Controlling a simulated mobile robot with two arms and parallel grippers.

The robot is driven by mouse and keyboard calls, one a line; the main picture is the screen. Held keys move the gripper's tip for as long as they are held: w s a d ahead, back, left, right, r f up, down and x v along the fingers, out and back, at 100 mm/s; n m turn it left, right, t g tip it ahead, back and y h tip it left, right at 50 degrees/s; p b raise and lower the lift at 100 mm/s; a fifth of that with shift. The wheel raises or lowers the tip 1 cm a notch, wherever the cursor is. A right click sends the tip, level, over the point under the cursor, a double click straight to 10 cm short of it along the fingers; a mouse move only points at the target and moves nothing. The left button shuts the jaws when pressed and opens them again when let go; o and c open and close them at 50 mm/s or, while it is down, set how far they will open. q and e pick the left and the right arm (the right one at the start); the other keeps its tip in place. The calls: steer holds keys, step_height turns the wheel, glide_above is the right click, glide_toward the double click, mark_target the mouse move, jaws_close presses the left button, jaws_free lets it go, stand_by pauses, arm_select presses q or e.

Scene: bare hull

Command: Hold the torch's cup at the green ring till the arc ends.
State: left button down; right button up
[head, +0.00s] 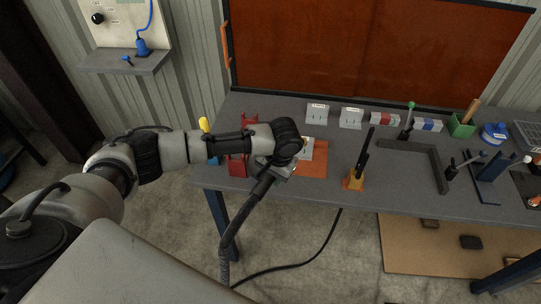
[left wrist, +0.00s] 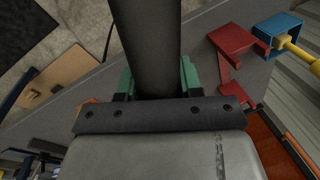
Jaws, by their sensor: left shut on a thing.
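My left gripper (head: 276,166) is over the orange mat (head: 311,172) near the front edge of the bench. It is shut on the black torch (head: 262,186), whose thick hose hangs down to the floor. In the left wrist view the dark round torch body (left wrist: 150,45) lies between the green finger pads of the gripper (left wrist: 156,82). A pale grey workpiece (head: 307,149) on the mat is partly hidden behind my wrist. The torch's cup, the green ring and any arc are hidden or too small to make out. My right gripper is not in view.
Red stands (head: 237,165) and a blue box (left wrist: 279,36) with a yellow-handled tool are beside my forearm. A dark upright tool on an orange base (head: 355,181) stands close right of the mat. Several small blocks and a green box (head: 461,126) line the back.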

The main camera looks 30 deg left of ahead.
arm_select(q)
steer(key=w+a+f+b, duration=0.2)
steer(key=w+f+b, duration=0.1)
steer(key=f, duration=0.5)
steer(key=shift+w+a+b, duration=0.15)
steer(key=shift+w+b, duration=0.05)
steer(key=shift+b, duration=0.35)
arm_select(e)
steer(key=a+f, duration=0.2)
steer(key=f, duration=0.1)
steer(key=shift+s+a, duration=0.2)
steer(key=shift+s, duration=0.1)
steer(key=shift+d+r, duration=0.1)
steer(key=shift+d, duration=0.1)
